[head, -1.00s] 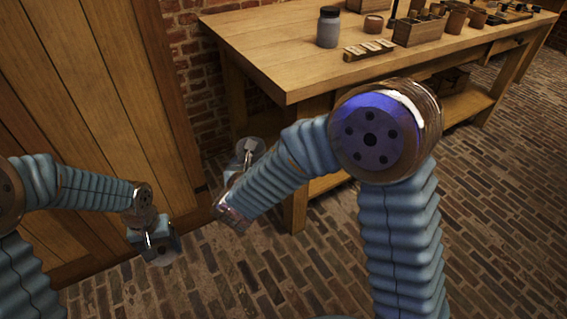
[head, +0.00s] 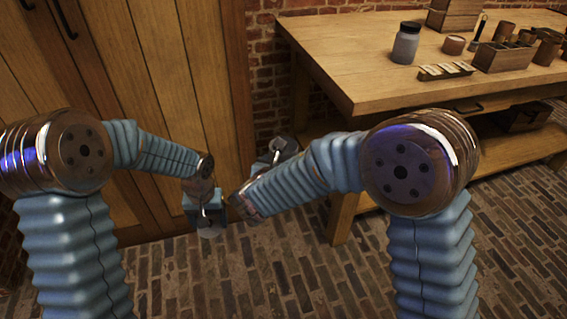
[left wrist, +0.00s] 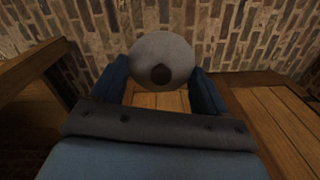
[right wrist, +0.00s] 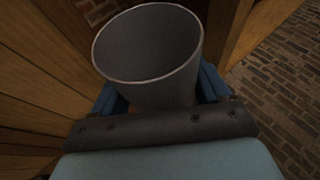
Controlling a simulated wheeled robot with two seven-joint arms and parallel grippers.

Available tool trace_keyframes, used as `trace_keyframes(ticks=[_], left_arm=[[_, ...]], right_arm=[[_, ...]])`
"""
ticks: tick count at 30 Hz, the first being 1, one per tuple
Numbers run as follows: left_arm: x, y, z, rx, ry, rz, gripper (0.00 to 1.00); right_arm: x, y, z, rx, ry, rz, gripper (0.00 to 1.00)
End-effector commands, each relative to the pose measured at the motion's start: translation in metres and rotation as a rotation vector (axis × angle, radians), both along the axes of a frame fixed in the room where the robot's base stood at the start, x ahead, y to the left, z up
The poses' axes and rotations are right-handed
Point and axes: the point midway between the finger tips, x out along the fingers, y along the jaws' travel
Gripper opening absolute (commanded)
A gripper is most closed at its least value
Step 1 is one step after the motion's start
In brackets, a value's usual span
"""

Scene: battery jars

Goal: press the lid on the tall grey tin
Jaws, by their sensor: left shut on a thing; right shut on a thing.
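My left gripper (head: 206,214) is shut on a round grey lid with a dark knob; the lid (left wrist: 150,52) shows between the fingers in the left wrist view. My right gripper (head: 278,149) is shut on the tall grey tin, whose open, empty-looking mouth and wall (right wrist: 165,92) show in the right wrist view. The lid and tin are apart. In the head view my left gripper is lower and to the left of my right one. Both are in front of the wooden doors, left of the workbench. The tin shows only small there.
A wooden workbench (head: 345,75) stands at the right. On it are a grey jar with a dark lid (head: 406,43), a small brown pot (head: 453,45), a slatted rack (head: 445,71) and a wooden box (head: 502,58). Wooden doors (head: 160,60) stand at the left. The brick floor (head: 270,270) looks clear.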

Motion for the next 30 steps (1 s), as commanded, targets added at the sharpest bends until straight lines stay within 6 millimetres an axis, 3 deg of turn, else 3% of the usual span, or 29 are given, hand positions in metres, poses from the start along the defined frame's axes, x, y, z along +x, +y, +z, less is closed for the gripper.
trace_keyframes(ticks=[6,15,19,24,30], left_arm=[[0.064,-0.019,0.051,0.017,-0.008,0.148,0.46],[0.12,-0.066,0.146,-0.019,0.012,0.349,0.46],[0.124,-0.097,0.188,-0.033,0.015,0.352,0.46],[0.114,-0.14,0.237,-0.04,0.014,0.305,0.46],[0.094,-0.18,0.275,-0.031,0.002,0.212,0.46]], right_arm=[[0.0,0.0,0.0,0.0,-0.001,0.0,0.21],[0.0,0.0,0.0,0.0,-0.001,0.0,0.21],[0.0,0.0,0.0,0.0,-0.001,0.0,0.21],[0.0,0.0,0.0,0.0,-0.001,0.0,0.21],[0.0,0.0,0.0,0.0,-0.001,0.0,0.21]])
